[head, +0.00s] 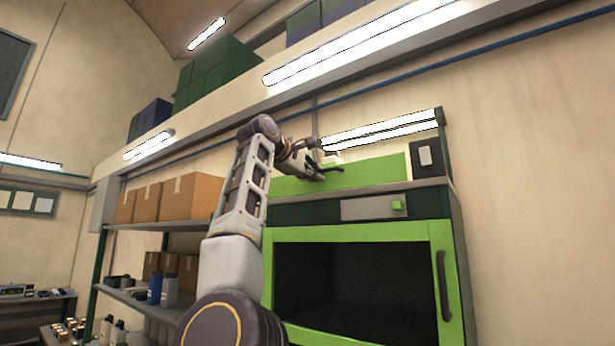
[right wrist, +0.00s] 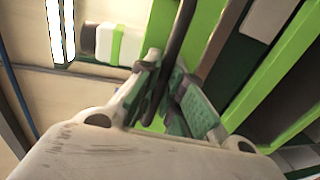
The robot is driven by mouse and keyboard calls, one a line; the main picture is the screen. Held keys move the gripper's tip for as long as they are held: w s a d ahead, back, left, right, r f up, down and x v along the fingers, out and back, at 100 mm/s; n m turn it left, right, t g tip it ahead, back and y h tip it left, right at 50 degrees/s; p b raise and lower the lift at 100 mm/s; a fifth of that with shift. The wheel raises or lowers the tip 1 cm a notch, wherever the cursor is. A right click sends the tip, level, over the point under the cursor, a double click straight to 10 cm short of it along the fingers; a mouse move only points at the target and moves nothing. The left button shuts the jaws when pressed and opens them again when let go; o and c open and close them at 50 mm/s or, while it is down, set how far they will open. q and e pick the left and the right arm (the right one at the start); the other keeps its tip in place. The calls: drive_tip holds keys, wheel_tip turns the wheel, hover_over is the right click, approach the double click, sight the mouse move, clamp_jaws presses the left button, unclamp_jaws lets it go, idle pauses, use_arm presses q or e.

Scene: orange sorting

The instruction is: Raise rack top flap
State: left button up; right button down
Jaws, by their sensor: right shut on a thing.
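The rack (head: 362,208) is a dark green cabinet with bright green trim at the right of the head view. Its top flap (head: 375,172) is a bright green panel above the grey ledge; its exact tilt is hard to judge. My right gripper (head: 320,173) is at the left part of the flap. In the right wrist view, the gripper's fingers (right wrist: 172,98) are closed around a dark bar handle (right wrist: 182,30), with the green flap (right wrist: 162,22) behind it. The handle's lower part is hidden between the fingers. My left gripper is not in view.
A lit lamp (head: 380,131) hangs above the flap. A green-framed door (head: 355,233) with a dark handle (head: 443,285) is below. Shelves with cardboard boxes (head: 190,196) stand left. A white and green object (right wrist: 112,45) is near the gripper.

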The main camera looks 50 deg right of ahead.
drive_tip(key=shift+d+r+y, duration=0.1)
drive_tip(key=shift+d+y, duration=0.05)
drive_tip(key=shift+y, duration=0.15)
idle(0.4)
drive_tip(key=c, duration=1.8)
unclamp_jaws()
drive_tip(key=shift+d, duration=0.1)
drive_tip(key=shift+v, duration=6)
drive_tip(key=shift+w, duration=0.1)
